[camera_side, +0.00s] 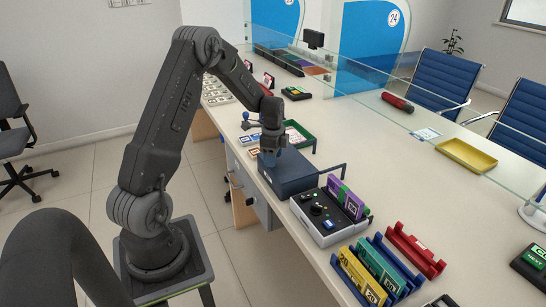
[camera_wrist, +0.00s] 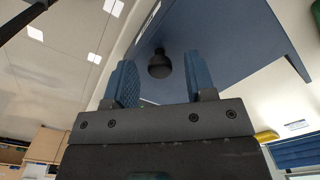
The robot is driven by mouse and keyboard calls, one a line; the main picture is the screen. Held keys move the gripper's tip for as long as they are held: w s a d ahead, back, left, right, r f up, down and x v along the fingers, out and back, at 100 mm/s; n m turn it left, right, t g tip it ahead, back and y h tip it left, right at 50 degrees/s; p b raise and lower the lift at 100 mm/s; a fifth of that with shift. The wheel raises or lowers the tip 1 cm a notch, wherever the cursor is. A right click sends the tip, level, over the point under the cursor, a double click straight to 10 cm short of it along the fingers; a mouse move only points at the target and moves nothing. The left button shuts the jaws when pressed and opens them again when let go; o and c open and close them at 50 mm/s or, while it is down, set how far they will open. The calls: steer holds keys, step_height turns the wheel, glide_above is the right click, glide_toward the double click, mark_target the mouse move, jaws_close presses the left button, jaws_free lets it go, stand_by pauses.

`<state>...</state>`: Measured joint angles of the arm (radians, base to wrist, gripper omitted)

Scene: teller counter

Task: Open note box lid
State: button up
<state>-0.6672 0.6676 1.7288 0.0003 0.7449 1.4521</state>
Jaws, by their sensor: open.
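The note box (camera_side: 288,178) is a dark blue box on the counter's near side, below my gripper. Its lid, a flat blue panel (camera_wrist: 225,40) in the wrist view, looks closed. A round black knob (camera_wrist: 159,64) stands on the lid. My gripper (camera_side: 268,160) points down over the box's far left part. In the wrist view its two blue-padded fingers (camera_wrist: 162,80) are open and apart, with the knob seen between and just beyond them. Neither finger visibly touches the knob. The side view hides the knob behind the gripper.
A grey device (camera_side: 322,218) with black knobs stands close to the box's near end, holding purple and green note bundles. A green tray (camera_side: 300,137) stands behind the box. A glass screen runs along the counter; a yellow tray (camera_side: 468,157) lies right.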

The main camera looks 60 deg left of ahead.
steer(key=shift+f, duration=0.1)
steer(key=shift+c, duration=0.3)
jaws_close()
